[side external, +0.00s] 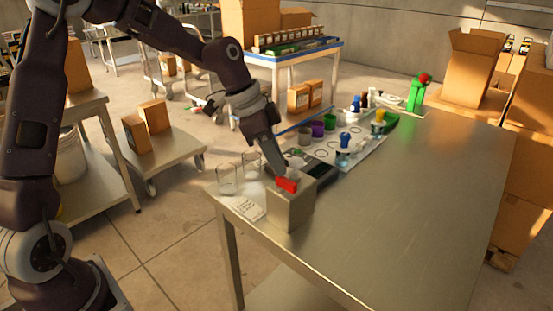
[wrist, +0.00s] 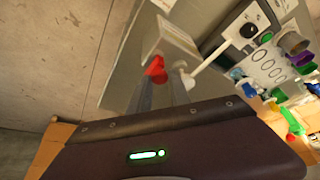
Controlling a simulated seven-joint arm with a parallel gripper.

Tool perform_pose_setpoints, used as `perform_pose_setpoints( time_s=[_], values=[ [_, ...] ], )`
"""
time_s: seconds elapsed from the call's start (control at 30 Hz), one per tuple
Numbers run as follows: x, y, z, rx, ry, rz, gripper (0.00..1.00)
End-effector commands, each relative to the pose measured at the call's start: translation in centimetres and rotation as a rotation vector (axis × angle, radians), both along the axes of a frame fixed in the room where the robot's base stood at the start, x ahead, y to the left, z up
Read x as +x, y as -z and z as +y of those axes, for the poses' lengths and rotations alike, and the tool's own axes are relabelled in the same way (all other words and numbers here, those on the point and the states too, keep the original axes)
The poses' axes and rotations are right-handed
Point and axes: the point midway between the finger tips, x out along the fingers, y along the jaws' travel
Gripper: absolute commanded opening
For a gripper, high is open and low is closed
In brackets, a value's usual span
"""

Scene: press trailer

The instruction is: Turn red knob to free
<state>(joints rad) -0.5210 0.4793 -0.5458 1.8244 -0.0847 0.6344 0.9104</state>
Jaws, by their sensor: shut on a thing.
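The red knob (side external: 287,185) is on the upper part of a grey metal box (side external: 291,208) at the near left corner of the steel table. My gripper (side external: 281,171) reaches down to it from above and is shut on it. In the wrist view the red knob (wrist: 155,69) shows at the fingertips of my gripper (wrist: 167,83). A white part (wrist: 185,76) lies close to the right finger. The fingers partly hide the knob, and its exact setting cannot be read.
Two clear glasses (side external: 228,179) stand left of the box, and a printed card (side external: 247,206) lies by it. Behind is a dark device (side external: 320,171) and a mat with several coloured containers (side external: 317,129). The right of the steel table (side external: 410,190) is clear.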

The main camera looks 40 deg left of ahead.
Motion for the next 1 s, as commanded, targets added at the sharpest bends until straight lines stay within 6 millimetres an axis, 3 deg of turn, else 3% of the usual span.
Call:
perform_pose_setpoints(
  time_s=[0.47, 0.5, 0.6, 0.87, 1.0],
  values=[
    [0.0, 0.1, 0.1, 0.001, 0.012, 0.002, 0.0],
    [0.0, 0.1, 0.1, 0.002, 0.012, 0.002, 0.29],
    [0.0, 0.1, 0.0, 0.001, 0.012, 0.002, 0.45],
    [0.0, 0.0, 0.1, 0.001, 0.011, 0.001, 0.45],
    [-0.4, -1.8, 0.7, 0.002, 0.007, -0.004, 0.45]
  ],
)
